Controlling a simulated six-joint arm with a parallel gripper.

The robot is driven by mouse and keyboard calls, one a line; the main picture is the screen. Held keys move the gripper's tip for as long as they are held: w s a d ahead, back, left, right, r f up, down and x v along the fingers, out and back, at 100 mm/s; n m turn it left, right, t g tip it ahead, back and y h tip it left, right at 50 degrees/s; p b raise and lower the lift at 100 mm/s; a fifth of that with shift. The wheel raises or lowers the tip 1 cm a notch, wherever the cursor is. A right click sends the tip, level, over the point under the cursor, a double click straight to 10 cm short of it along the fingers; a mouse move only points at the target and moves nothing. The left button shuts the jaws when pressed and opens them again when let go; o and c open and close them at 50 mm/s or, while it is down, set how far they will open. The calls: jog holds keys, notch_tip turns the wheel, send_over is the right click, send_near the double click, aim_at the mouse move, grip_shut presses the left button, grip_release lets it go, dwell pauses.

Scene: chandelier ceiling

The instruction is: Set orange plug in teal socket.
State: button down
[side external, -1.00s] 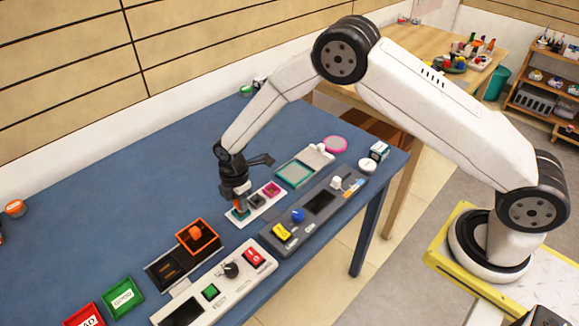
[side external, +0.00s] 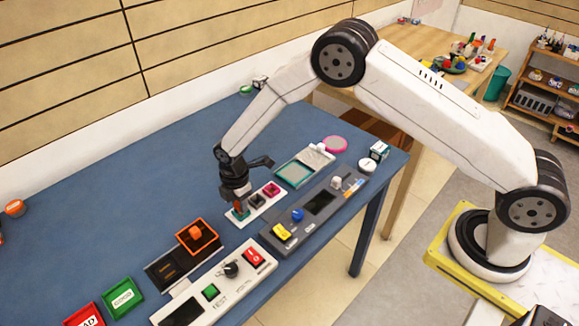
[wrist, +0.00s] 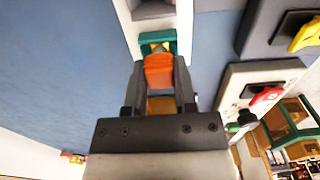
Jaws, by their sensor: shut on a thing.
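The orange plug (wrist: 158,71) is between the two fingers of my gripper (wrist: 158,92) in the wrist view, and the gripper is shut on it. The plug's far end is at the teal socket (wrist: 174,36), whose frame shows around that end. I cannot tell how deep the plug sits in it. In the side view my gripper (side external: 240,204) points down at the near end of the white socket strip. The teal socket (side external: 236,215) is mostly hidden there by the fingers.
The strip also carries a dark socket (side external: 257,200) and a magenta one (side external: 271,189). A grey control panel (side external: 318,203) lies to the right, a white panel (side external: 222,284) in front, and an orange-framed box (side external: 198,236) to the left.

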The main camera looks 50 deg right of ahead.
jog(key=shift+f, duration=0.2)
dwell(0.6)
jog(key=shift+c, duration=1.7)
grip_release()
jog(key=shift+o, duration=0.2)
jog(key=o, duration=0.3)
jog(key=shift+r, duration=0.1)
jog(key=shift+r, duration=3.65)
jog(key=shift+r, duration=0.1)
